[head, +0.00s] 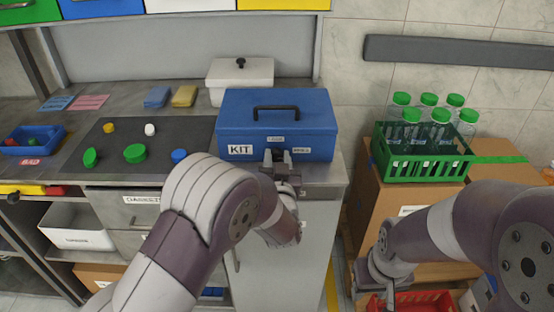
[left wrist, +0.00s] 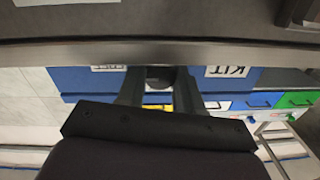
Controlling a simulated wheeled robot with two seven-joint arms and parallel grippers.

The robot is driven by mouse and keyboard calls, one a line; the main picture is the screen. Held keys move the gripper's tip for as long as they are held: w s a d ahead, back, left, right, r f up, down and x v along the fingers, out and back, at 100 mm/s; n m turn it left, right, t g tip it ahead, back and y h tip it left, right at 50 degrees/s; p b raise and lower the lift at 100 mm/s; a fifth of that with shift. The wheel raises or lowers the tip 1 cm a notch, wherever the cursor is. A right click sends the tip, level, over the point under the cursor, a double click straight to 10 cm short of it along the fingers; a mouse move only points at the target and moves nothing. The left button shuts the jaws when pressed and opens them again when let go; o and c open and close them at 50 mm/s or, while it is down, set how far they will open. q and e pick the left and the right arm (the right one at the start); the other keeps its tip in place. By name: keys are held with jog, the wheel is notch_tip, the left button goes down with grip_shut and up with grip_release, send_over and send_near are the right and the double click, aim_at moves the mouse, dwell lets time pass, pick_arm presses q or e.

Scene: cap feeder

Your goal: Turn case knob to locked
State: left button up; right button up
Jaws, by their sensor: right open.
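The blue case (head: 231,113), labelled KIT, stands on the bench with its lid closed and a black handle on top. My left gripper (head: 278,163) is at the middle of the case's front and covers most of the knob in the head view. In the left wrist view, which is upside down, the dark round knob (left wrist: 159,78) sits between the two fingers of my left gripper (left wrist: 159,84), with hardly any gap. The knob's pointer and its setting are hidden. My right gripper (head: 386,272) is open and empty, low on the right, away from the case.
A green crate (head: 425,167) of green-capped bottles stands on a cardboard box at right. A white lidded box (head: 240,75) is behind the case. Loose caps lie on a dark mat (head: 110,130) at left. A red crate (head: 412,302) is below my right gripper.

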pick_arm(q)
jog(key=shift+c, duration=0.9)
jog(key=n+b, duration=0.2)
jog(key=n, duration=0.1)
jog(key=shift+f+n+b, duration=0.2)
jog(key=shift+n+b, duration=0.1)
jog(key=shift+b, duration=0.1)
jog(key=n+b, duration=0.3)
jog(key=n, duration=0.1)
jog(key=shift+b, duration=0.3)
jog(key=n+b, duration=0.6)
jog(key=shift+f+h, duration=0.1)
jog(key=shift+h, duration=0.2)
jog(key=shift+a+r+n+g+b, duration=0.1)
jog(key=shift+n+g+b, duration=0.05)
jog(key=shift+n+b, duration=0.85)
jog(key=shift+r+n+g+b, duration=0.1)
jog(key=shift+n+g+b, duration=0.05)
jog(key=shift+n+b, duration=0.85)
